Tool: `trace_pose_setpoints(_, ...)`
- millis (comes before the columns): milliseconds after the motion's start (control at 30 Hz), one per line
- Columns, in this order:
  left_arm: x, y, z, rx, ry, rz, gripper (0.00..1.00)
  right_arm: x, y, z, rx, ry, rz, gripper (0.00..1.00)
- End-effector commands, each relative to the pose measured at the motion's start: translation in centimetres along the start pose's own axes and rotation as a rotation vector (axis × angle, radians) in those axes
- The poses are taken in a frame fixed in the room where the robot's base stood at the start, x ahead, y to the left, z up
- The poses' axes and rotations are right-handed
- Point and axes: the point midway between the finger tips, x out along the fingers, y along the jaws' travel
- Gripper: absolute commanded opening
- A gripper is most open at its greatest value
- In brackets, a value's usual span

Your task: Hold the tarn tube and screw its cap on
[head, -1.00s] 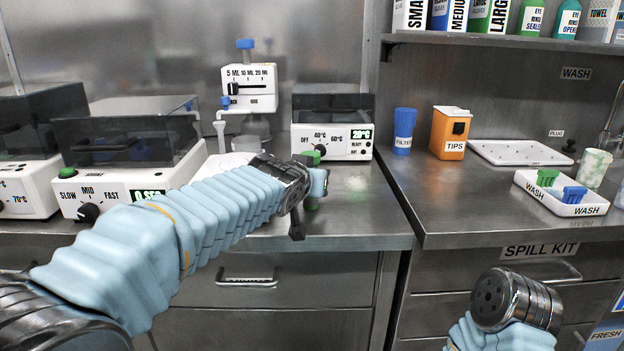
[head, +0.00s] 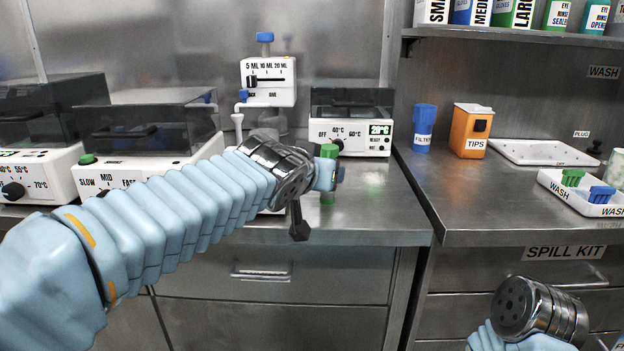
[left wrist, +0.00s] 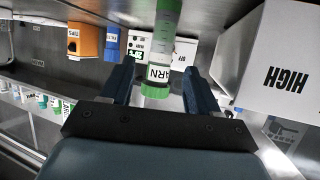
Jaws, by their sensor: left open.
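The tarn tube (head: 328,197) stands upright on the left bench, largely hidden behind my left gripper (head: 328,176) in the head view. Green shows at its top and at its lower end. In the left wrist view, which is upside down, the tube (left wrist: 160,48) is clear with green ends and a white label reading "ARN". My left gripper (left wrist: 160,72) is open, with one finger on each side of the tube and gaps between. I cannot tell a separate cap from the green top. My right arm is at the lower right; its gripper fingers are not in view.
A dispenser (head: 268,80) and a heater block (head: 350,130) stand behind the tube. Lidded machines (head: 130,140) stand at left. On the right bench are a filter cup (head: 424,125), a tips box (head: 468,130) and a wash tray (head: 552,187).

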Motion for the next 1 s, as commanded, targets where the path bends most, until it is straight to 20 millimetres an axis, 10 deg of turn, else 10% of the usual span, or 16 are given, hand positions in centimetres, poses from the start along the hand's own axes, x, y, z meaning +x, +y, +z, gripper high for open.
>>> trace_pose_setpoints(400,-4.8,0.1,0.1,-0.001,0.002,0.004,0.60,1.9,1.4,-0.4,0.009,0.012,0.010,0.70)
trace_pose_setpoints(1000,-5.1,0.0,0.0,-0.001,0.000,0.000,0.60,1.9,1.5,-0.4,0.010,0.012,0.010,0.70)
